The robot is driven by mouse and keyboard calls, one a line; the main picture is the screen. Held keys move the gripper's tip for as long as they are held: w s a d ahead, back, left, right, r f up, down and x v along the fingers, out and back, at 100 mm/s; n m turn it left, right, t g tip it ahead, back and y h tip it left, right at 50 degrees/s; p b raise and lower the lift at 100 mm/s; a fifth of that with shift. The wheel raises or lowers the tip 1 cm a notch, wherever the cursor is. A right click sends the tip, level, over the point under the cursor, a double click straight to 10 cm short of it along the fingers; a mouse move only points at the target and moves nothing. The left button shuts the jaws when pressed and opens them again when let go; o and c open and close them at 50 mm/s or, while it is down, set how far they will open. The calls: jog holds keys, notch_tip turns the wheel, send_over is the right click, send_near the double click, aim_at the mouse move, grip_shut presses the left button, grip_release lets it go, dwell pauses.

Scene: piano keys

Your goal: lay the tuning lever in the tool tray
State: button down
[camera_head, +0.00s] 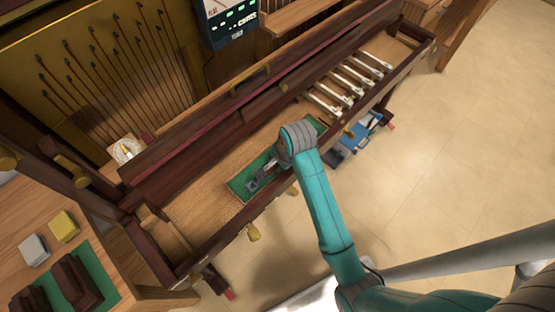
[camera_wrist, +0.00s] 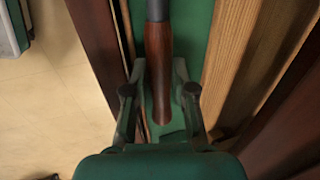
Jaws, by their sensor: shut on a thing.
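The tuning lever (camera_wrist: 158,48) has a dark reddish-brown wooden handle and a grey shaft running out of the top of the wrist view. My gripper (camera_wrist: 160,78) is shut on the handle, one finger on each side. In the head view my gripper (camera_head: 260,179) is low over the green-lined tool tray (camera_head: 237,187), set in the piano's long wooden bed. The tray's green floor also shows behind the lever in the wrist view (camera_wrist: 192,32). I cannot tell whether the lever touches it. In the head view my arm covers part of the tray and the lever is not clear.
White keys (camera_head: 345,82) lie at the bed's right end. A dark rail (camera_head: 215,130) runs behind the tray. A lit tuner box (camera_head: 230,20) stands at the back. Blue cases (camera_head: 355,138) sit on the floor. A side table (camera_head: 25,195) is at lower left.

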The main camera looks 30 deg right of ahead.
jog(key=shift+f, duration=0.1)
jog(key=c, duration=0.9)
grip_release()
jog(key=shift+s+v, duration=0.2)
jog(key=shift+v, duration=1.7)
jog(key=shift+s+v, duration=0.2)
jog(key=shift+v, duration=1.7)
jog(key=shift+d+f, duration=0.15)
